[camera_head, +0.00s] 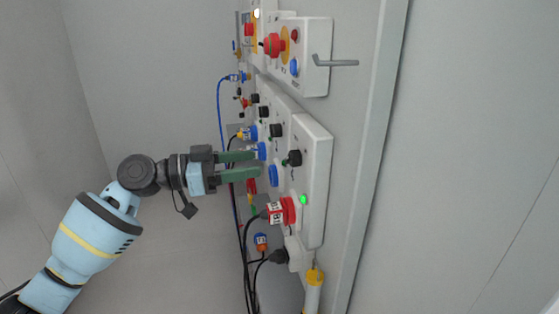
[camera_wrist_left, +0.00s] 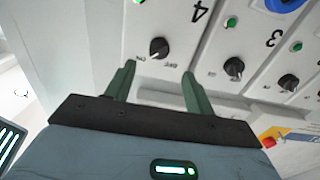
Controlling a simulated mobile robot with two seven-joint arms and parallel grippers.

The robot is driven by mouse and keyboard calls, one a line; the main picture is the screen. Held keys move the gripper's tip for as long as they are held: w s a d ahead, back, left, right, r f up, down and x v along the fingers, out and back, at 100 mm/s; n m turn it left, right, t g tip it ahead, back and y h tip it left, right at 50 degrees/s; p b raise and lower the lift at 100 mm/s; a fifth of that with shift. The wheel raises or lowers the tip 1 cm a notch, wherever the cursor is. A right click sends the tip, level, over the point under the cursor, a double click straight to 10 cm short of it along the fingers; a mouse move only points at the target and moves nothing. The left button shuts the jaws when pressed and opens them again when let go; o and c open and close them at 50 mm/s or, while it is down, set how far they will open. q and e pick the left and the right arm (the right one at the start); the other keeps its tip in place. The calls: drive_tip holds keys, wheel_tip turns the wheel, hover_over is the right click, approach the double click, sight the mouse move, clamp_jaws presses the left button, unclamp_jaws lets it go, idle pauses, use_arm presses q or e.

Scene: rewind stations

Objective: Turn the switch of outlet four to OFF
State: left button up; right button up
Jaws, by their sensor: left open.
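The switch of outlet four is a black rotary knob (camera_wrist_left: 159,47) beside a printed 4 on a pale panel in the left wrist view. Its light mark appears to point to the lower left, toward the ON label; a green lamp (camera_wrist_left: 138,2) is lit above it. The knob also shows on the nearest panel block in the head view (camera_head: 293,158). My left gripper (camera_head: 259,163) is open and faces the panel. In the left wrist view its green fingers (camera_wrist_left: 157,84) straddle the knob's line, with the knob just beyond the tips and apart from them. My right gripper is not in view.
Outlet three's knob (camera_wrist_left: 234,68) and another knob (camera_wrist_left: 288,82) sit to the right. A red plug (camera_head: 276,212) with a cable is below outlet four's knob. Cables hang below.

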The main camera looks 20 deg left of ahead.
sight(286, 159)
use_arm(q)
drive_tip(key=shift+p+x, duration=0.95)
drive_tip(key=shift+x, duration=2.75)
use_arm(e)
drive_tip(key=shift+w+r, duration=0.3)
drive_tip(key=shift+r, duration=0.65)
use_arm(q)
drive_tip(key=shift+c, duration=0.3)
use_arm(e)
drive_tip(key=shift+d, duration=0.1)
use_arm(q)
drive_tip(key=c, duration=0.9)
